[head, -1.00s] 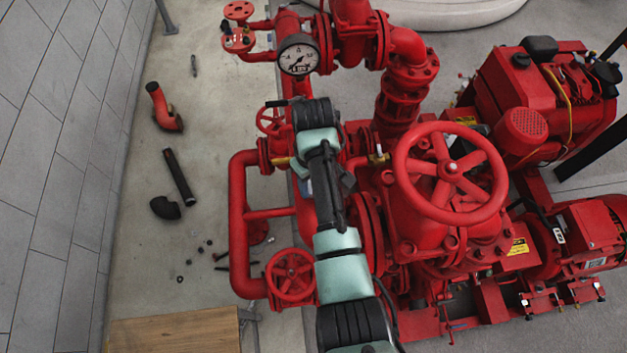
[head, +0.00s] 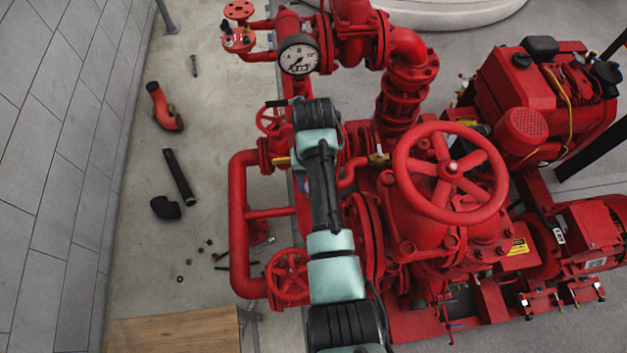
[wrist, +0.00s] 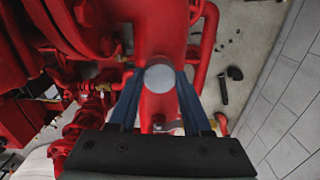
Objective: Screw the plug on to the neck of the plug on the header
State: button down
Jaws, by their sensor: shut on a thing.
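In the wrist view a round grey plug (wrist: 160,77) sits between the blue fingertips of my gripper (wrist: 160,90), which is shut on it. Its flat round face points at the wrist camera. The red header pipe (wrist: 160,30) lies directly beyond the plug. The neck on the header is hidden behind the plug, so I cannot tell whether the two touch or how far the thread is engaged. In the head view my arm covers the gripper and the plug.
A large red handwheel (head: 450,175) and pump stand right of my arm, with a gauge (head: 299,57) above it. A smaller handwheel (head: 290,277) and a red side pipe (head: 238,220) are close on the left. Loose black pipe pieces (head: 180,177) lie on the floor.

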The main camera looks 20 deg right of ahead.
jog(key=shift+w+d+r, duration=0.1)
jog(key=shift+w+r, duration=0.15)
jog(key=m, duration=0.4)
jog(key=shift+m, duration=0.3)
jog(key=m, duration=0.4)
jog(key=shift+m, duration=0.3)
jog(key=shift+c, duration=2.4)
grip_release()
jog(key=shift+f, duration=0.1)
jog(key=shift+s, duration=0.1)
jog(key=shift+f, duration=0.1)
